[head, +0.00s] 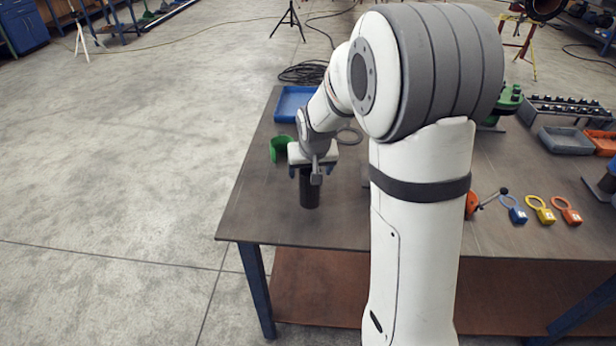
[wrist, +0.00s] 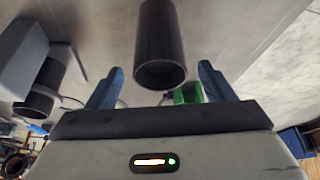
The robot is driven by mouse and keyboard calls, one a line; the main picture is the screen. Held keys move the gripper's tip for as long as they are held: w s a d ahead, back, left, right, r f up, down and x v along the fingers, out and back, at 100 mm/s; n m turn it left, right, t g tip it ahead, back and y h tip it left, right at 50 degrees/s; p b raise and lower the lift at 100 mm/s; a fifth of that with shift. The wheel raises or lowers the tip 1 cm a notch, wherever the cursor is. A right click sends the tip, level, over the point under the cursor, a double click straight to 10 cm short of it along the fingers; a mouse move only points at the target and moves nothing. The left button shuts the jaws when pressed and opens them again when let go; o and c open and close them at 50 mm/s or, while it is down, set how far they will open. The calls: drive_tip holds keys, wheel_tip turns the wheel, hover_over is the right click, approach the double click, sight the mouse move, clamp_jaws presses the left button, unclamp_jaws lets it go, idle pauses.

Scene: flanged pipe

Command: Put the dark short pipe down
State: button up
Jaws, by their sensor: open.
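The dark short pipe (head: 309,192) stands upright on the left part of the table (head: 262,215), near its front edge. In the wrist view the pipe (wrist: 160,42) shows with its open end towards my gripper. My gripper (head: 311,171) is directly above and around the pipe's upper end. In the wrist view its two blue fingers are spread apart (wrist: 160,85), with visible gaps between them and the pipe. The pipe's upper end is partly hidden by my gripper in the head view.
A green curved holder (head: 280,150) and a blue tray (head: 294,103) lie behind the gripper. A grey ring (head: 349,136) is to the right. The table's left front corner is clear.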

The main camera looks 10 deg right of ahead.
drive_tip(key=v, duration=0.6)
drive_tip(key=s+r+g, duration=0.1)
drive_tip(key=s+r, duration=0.2)
drive_tip(key=s, duration=2.2)
drive_tip(key=shift+n+g, duration=0.4)
drive_tip(key=shift+s, duration=0.1)
